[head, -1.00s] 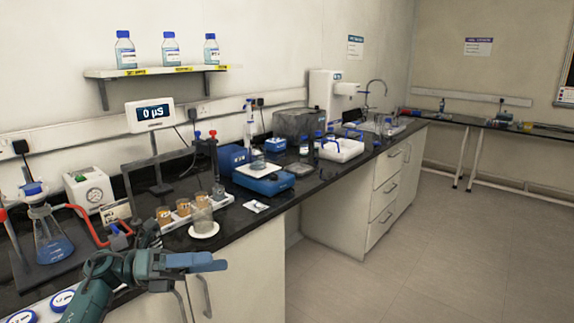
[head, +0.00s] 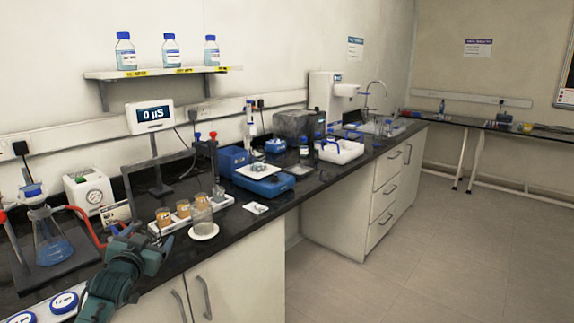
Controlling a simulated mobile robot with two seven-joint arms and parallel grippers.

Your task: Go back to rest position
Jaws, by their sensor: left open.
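My left arm comes in from the bottom left edge, and its dark green gripper (head: 158,248) is just in front of the bench near its front edge. It is open, and I see nothing held in it. Its fingers are partly hidden by its own body. It is close to a white rack (head: 176,226) with several small vessels, some with tan contents, and a clear glass beaker (head: 202,215) on a white round dish (head: 203,232). I cannot tell whether it touches anything. My right gripper is not in view.
A flask with blue liquid (head: 52,245) and red tubing stand left on the black bench. A blue balance (head: 263,182) stands further along, and a white tray (head: 342,150) beyond it. Blue-lidded jars (head: 64,302) are at bottom left. The floor (head: 400,275) is clear.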

